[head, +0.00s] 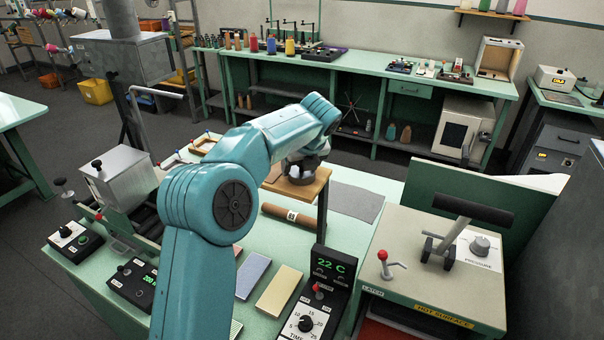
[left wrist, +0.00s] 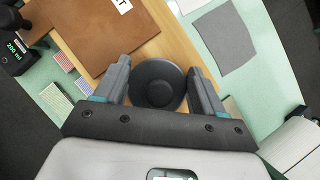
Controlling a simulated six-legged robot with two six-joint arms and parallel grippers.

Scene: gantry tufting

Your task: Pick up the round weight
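The round weight (left wrist: 158,88) is a dark grey disc with a raised knob in its middle. In the left wrist view it sits on a light wooden stand (left wrist: 180,42) between my left gripper's (left wrist: 160,72) fingers. The fingers are apart, one on each side of the weight and close to its rim. I cannot tell whether they touch it. In the head view my left gripper (head: 302,170) points down over the wooden stand (head: 316,190), and the arm and gripper hide most of the weight. My right gripper is not in view.
A press (head: 440,265) with a hot-surface label stands at right.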

